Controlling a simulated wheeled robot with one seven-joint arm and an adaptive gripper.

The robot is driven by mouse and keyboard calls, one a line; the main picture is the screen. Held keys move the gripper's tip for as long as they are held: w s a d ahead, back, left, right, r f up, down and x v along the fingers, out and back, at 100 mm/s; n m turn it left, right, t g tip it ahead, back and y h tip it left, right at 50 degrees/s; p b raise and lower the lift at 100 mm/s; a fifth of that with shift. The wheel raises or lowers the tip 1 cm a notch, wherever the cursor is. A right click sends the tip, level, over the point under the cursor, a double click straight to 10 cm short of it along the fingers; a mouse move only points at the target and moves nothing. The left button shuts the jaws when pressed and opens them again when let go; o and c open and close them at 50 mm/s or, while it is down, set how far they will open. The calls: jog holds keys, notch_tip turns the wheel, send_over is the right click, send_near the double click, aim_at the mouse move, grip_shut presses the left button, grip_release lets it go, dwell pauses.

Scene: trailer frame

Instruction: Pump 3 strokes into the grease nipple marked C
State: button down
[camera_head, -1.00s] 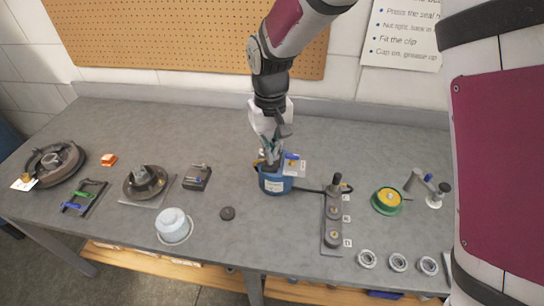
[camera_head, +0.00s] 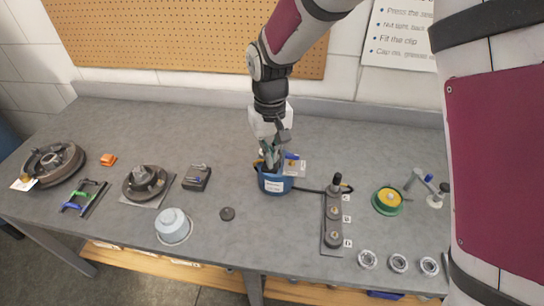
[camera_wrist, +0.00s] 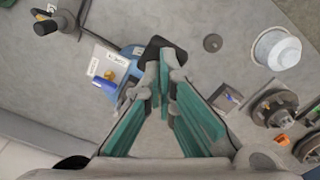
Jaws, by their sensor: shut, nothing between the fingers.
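A blue grease pump (camera_head: 274,186) with a white label stands mid-bench; it also shows in the wrist view (camera_wrist: 128,68). A black hose (camera_head: 308,190) runs from it to a dark coupler (camera_head: 336,187) standing at the far end of a grey nipple bar (camera_head: 333,230). Two round fittings sit nearer on the bar. Small white tags (camera_head: 347,219) line its right side; their letters are too small to read surely. My gripper (camera_head: 270,164) is shut with nothing between its fingers, just above the pump. In the wrist view its tips (camera_wrist: 163,82) overlap a black pump part (camera_wrist: 155,48); contact is unclear.
A white tub (camera_head: 173,222), a black disc (camera_head: 227,213) and a hub (camera_head: 145,182) lie to the left. A green-yellow wheel (camera_head: 387,199) and several grey rings (camera_head: 398,263) lie to the right.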

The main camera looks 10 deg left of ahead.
aim_at(270, 172)
jog(key=shift+s+f, duration=0.2)
jog(key=shift+f, duration=0.35)
jog(key=shift+s+f, duration=0.2)
jog(key=shift+f, duration=0.35)
jog(key=shift+s+f, duration=0.2)
jog(key=shift+f, duration=0.95)
jog(key=shift+f, duration=0.1)
